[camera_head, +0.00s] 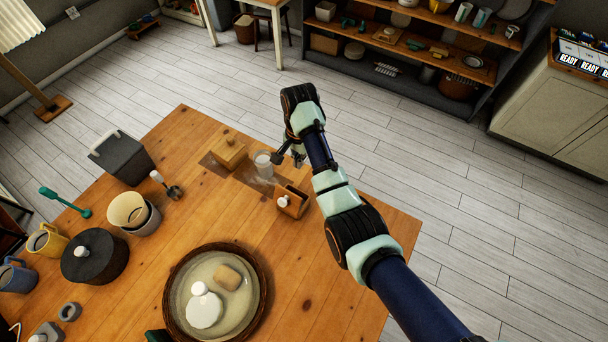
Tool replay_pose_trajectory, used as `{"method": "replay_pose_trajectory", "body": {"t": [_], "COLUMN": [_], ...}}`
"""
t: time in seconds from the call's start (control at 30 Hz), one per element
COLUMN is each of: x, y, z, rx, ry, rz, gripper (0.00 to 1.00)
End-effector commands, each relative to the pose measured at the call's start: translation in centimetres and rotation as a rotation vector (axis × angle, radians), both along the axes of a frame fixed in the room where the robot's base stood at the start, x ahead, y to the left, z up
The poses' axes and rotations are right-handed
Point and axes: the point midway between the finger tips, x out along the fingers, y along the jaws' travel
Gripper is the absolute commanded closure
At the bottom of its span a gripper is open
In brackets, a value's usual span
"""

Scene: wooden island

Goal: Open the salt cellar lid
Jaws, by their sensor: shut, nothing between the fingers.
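A small wooden box (229,154) with a knob on top stands near the far edge of the wooden island (330,262). A second wooden piece (292,203) with a white round part stands nearer to me. Either could be the salt cellar; I cannot tell which, and I see no clearly raised lid. A clear glass jar (263,164) with pale contents stands between them. My gripper (288,158) is above the island by the jar's right side, shut and empty. Its fingers are small and dark here, and I cannot tell whether they touch anything.
A black lidded pot (95,258), nested bowls (133,214), mugs (46,243) and a dark grey bin (120,158) stand at the left. The island's right side is clear.

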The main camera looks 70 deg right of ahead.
Motion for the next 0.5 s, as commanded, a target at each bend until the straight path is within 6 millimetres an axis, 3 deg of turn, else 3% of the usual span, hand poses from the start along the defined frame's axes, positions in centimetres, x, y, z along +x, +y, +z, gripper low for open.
{"method": "replay_pose_trajectory", "body": {"t": [0.17,0.5], "x": [-0.1,0.0], "y": [0.1,0.4], "z": [-1.8,-9.1], "rx": [0.001,0.001], "ry": [0.005,0.006], "rz": [0.002,0.003], "gripper": [1.0,1.0]}}
